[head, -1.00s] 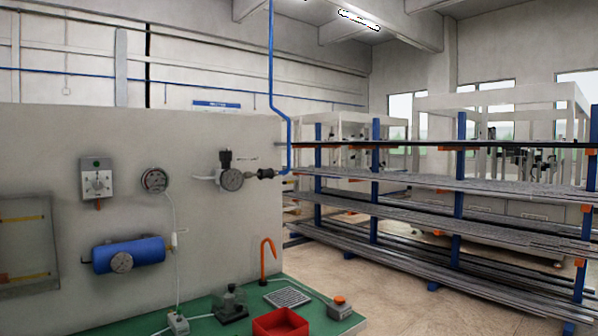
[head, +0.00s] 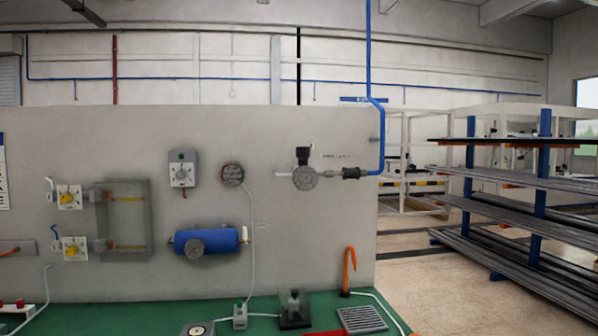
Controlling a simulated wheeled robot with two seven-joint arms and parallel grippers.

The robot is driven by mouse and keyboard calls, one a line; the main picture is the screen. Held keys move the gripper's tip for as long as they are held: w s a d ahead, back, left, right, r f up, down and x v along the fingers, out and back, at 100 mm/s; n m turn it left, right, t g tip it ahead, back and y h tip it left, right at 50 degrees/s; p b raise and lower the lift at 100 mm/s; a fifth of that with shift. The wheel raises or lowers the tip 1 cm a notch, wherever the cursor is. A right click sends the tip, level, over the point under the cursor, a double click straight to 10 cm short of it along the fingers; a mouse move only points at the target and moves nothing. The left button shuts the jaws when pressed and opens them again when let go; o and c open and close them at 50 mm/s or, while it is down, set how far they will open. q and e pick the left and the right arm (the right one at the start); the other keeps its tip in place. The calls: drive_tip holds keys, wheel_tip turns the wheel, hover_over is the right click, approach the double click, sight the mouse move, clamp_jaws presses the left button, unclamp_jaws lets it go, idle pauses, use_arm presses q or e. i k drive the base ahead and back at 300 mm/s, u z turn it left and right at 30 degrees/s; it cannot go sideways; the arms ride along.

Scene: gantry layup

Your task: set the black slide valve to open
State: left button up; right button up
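A black fitting (head: 351,173) sits on the wall panel's air line, between the round gauge (head: 305,178) and the bottom end of the blue pipe (head: 377,150). It looks like the black slide valve, but it is too small to tell its setting. A black knob-like part (head: 303,155) stands on top of the gauge unit. Neither of my grippers is in view.
The green bench (head: 130,318) holds an orange hook (head: 348,270) and a grate (head: 362,319). Loaded racks (head: 540,180) stand right; floor shows between.

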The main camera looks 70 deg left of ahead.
sight(349, 173)
drive_tip(key=u, duration=2.3)
